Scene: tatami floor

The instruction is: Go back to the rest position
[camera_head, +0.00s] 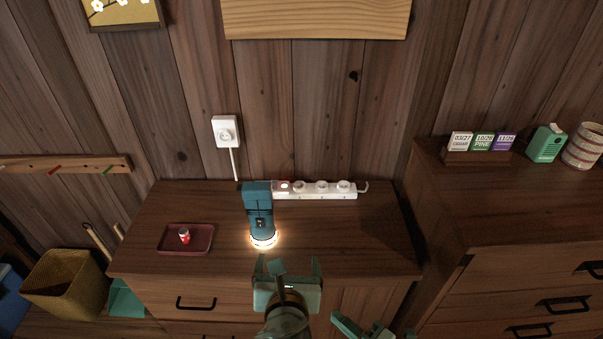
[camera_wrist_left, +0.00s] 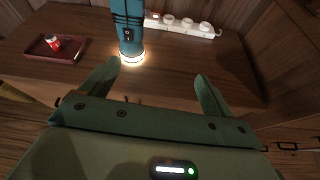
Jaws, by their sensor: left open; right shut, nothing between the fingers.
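My left gripper (camera_head: 288,266) is open and empty, in front of the wooden cabinet's front edge. In the left wrist view its two fingers (camera_wrist_left: 158,74) are spread wide with nothing between them. My right gripper (camera_head: 362,327) is at the bottom edge of the head view, lower and to the right of the left one. It is shut and empty, and partly cut off by the frame. A lit teal lamp (camera_head: 259,211) stands on the cabinet top (camera_head: 350,240), behind my left gripper and apart from it. It also shows in the left wrist view (camera_wrist_left: 128,22).
A white power strip (camera_head: 335,194) lies behind the lamp, below a wall socket (camera_head: 226,131). A dark red tray (camera_head: 203,245) with a small red-and-white object (camera_head: 184,236) is on the left. A taller cabinet (camera_head: 500,225) stands right; a woven basket (camera_head: 70,283) sits at left.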

